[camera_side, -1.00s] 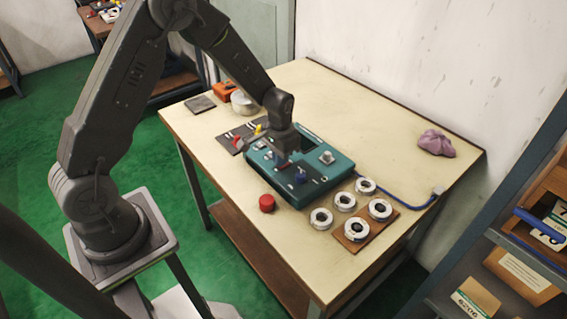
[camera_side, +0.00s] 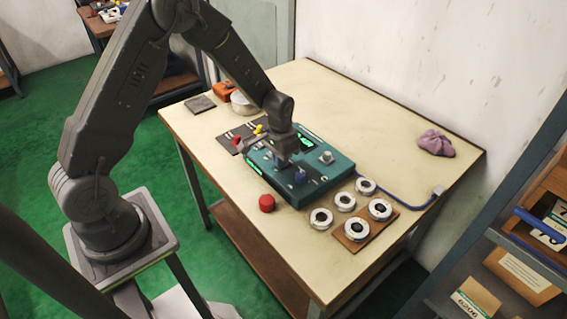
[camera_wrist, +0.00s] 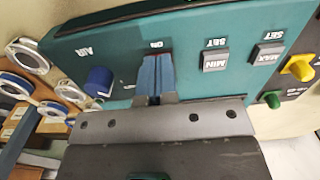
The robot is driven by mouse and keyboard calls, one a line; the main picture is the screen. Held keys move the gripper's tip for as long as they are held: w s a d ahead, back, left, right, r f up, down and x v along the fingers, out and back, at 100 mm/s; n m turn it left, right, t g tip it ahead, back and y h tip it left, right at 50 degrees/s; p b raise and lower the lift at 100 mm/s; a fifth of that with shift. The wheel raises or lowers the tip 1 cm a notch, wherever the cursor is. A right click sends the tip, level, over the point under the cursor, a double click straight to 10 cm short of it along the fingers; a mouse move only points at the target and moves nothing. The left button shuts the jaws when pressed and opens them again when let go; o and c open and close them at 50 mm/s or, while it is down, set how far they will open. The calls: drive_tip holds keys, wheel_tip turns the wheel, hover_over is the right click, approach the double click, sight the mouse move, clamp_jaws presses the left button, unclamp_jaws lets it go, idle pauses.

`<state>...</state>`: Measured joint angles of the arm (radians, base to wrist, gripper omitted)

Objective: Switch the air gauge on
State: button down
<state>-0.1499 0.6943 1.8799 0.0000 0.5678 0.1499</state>
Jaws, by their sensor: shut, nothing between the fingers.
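The air gauge (camera_side: 318,158) is a teal box on the bench, with a green-lit display (camera_side: 306,141) and a green strip on its near side. In the wrist view its panel (camera_wrist: 118,42) has a blue AIR knob (camera_wrist: 99,81), an ON label, and grey SET MIN (camera_wrist: 215,59) and SET MAX (camera_wrist: 267,53) buttons. My gripper (camera_side: 282,163) is over the panel, shut and empty. In the wrist view its fingertips (camera_wrist: 156,58) are just beside the ON label and hide the switch there. I cannot tell whether they touch it.
A dark mat (camera_side: 237,133) with coloured pieces lies behind-left.

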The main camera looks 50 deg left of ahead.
drive_tip(key=shift+r, duration=3.45)
wheel_tip(320, 180, up, 6)
drive_tip(key=t, duration=0.1)
hover_over(277, 173)
drive_tip(key=s+d+r+t, duration=0.2)
drive_tip(key=s+r, duration=0.4)
drive_tip(key=r, duration=0.2)
drive_tip(key=s+d+r+t, duration=0.1)
drive_tip(key=s+r, duration=0.2)
drive_tip(key=s, duration=0.4)
drive_tip(key=s+d+r+t, duration=0.1)
drive_tip(key=s+d+r, duration=0.1)
drive_tip(key=s, duration=0.5)
drive_tip(key=shift+d+r+t, duration=0.15)
drive_tip(key=shift+r+t, duration=0.15)
drive_tip(key=shift+r, duration=0.3)
drive_tip(key=c, duration=1.8)
unclamp_jaws()
